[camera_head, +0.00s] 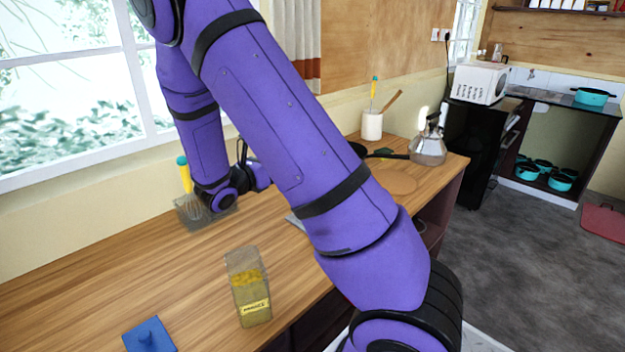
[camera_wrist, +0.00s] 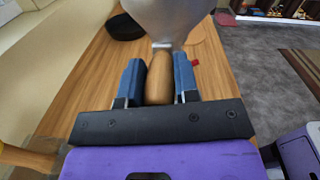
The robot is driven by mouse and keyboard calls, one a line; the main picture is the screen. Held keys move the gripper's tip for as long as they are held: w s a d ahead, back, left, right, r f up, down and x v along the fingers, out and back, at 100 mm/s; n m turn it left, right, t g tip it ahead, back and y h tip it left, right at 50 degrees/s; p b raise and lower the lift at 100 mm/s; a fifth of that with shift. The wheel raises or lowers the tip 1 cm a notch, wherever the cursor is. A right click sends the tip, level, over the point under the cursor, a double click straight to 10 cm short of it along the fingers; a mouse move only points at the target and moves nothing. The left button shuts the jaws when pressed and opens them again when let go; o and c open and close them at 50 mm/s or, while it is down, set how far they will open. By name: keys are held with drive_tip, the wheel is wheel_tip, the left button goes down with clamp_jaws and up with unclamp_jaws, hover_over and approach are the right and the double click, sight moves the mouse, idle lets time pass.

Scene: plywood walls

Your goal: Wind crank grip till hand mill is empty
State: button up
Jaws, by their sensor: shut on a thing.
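The hand mill shows in the wrist view as a smooth silver metal body (camera_wrist: 168,18) at the top edge, cut off by the frame. Its wooden crank grip (camera_wrist: 159,78) lies between the two blue fingers of my gripper (camera_wrist: 158,82), which is shut on it. In the head view my purple arm hides the gripper, the grip and most or all of the mill. I cannot see inside the mill, so its contents cannot be told.
A dark pan (camera_wrist: 124,27) lies near the mill.

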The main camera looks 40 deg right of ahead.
drive_tip(key=shift+w+a+f, duration=0.2)
drive_tip(key=shift+w+f, duration=0.05)
drive_tip(key=shift+w, duration=0.55)
drive_tip(key=shift+w+a+f, duration=0.15)
drive_tip(key=shift+w+f, duration=0.1)
drive_tip(key=shift+w, duration=0.5)
drive_tip(key=shift+w+a+f, duration=0.2)
drive_tip(key=shift+w+f, duration=0.05)
drive_tip(key=shift+w, duration=0.55)
drive_tip(key=shift+w+d+f, duration=0.1)
drive_tip(key=shift+w+f, duration=0.35)
drive_tip(key=shift+f, duration=0.15)
drive_tip(key=shift+w+f, duration=0.4)
drive_tip(key=shift+f, duration=0.2)
drive_tip(key=shift+s+d+f, duration=0.1)
drive_tip(key=shift+d+f, duration=0.05)
drive_tip(key=shift+f, duration=0.9)
drive_tip(key=shift+s+d+f, duration=0.1)
drive_tip(key=shift+f, duration=0.95)
drive_tip(key=shift+s+d+f, duration=0.1)
drive_tip(key=shift+d+f, duration=0.05)
drive_tip(key=shift+f, duration=0.9)
drive_tip(key=shift+s+a+f, duration=0.1)
drive_tip(key=shift+s+f, duration=0.75)
drive_tip(key=shift+f, duration=0.2)
drive_tip(key=o, duration=1)
drive_tip(key=shift+s+a, duration=0.1)
drive_tip(key=a, duration=1)
drive_tip(key=shift+s+a, duration=0.35)
drive_tip(key=shift+a, duration=0.05)
